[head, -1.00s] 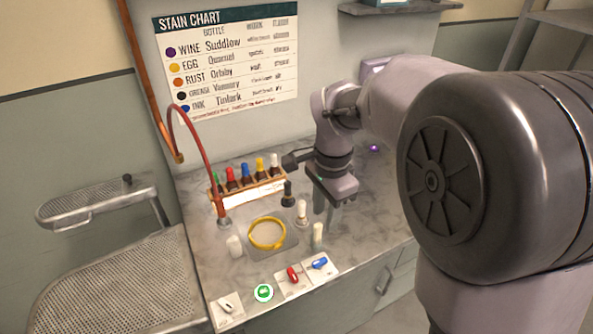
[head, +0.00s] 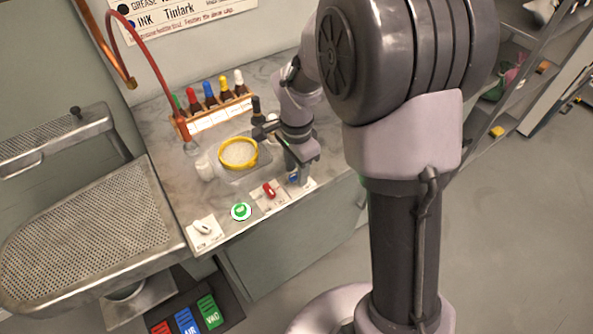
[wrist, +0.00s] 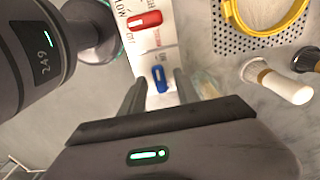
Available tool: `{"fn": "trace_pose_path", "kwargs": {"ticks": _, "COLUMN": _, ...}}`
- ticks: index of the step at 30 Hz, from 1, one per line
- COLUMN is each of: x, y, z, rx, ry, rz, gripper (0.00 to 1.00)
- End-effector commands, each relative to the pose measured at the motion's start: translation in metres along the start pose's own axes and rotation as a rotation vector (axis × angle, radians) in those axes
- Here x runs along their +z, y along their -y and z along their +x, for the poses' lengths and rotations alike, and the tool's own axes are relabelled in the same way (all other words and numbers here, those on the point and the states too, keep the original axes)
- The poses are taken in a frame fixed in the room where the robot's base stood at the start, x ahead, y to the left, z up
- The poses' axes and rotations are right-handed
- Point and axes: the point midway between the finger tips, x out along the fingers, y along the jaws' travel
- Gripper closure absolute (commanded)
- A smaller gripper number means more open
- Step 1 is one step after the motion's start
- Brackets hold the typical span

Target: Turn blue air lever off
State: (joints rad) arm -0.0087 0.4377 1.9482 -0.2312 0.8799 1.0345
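The blue lever (head: 293,179) sits on a white plate at the counter's front edge, mostly hidden behind my gripper in the head view. In the wrist view the blue lever (wrist: 160,78) shows between my two fingertips, pointing roughly along them. My gripper (wrist: 161,84) is open, with a gap on each side of the lever; no contact is visible. In the head view my gripper (head: 298,174) is low over the lever's plate. I cannot tell how far the fingertips are above the plate.
A red lever (head: 269,190) is just left of the blue one, then a green round button (head: 241,211) and a white switch (head: 202,228). A yellow hoop (head: 238,152) lies behind. Bottles stand in a rack (head: 217,117).

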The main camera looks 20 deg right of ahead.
Motion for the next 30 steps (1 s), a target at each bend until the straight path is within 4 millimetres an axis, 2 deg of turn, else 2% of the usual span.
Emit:
{"fn": "trace_pose_path", "kwargs": {"ticks": 3, "x": 0.0, "y": -0.0001, "z": -0.0007, "rx": 0.0, "ry": 0.0, "rz": 0.0, "gripper": 0.62}}
{"fn": "trace_pose_path", "kwargs": {"ticks": 9, "x": 0.0, "y": -0.0001, "z": -0.0008, "rx": 0.0, "ry": 0.0, "rz": 0.0, "gripper": 1.0}}
{"fn": "trace_pose_path", "kwargs": {"ticks": 20, "x": 0.0, "y": -0.0001, "z": -0.0014, "rx": 0.0, "ry": 0.0, "rz": -0.025, "gripper": 1.0}}
{"fn": "trace_pose_path", "kwargs": {"ticks": 30, "x": -0.0001, "y": -0.0002, "z": -0.0032, "rx": 0.001, "ry": 0.0, "rz": -0.239, "gripper": 1.0}}
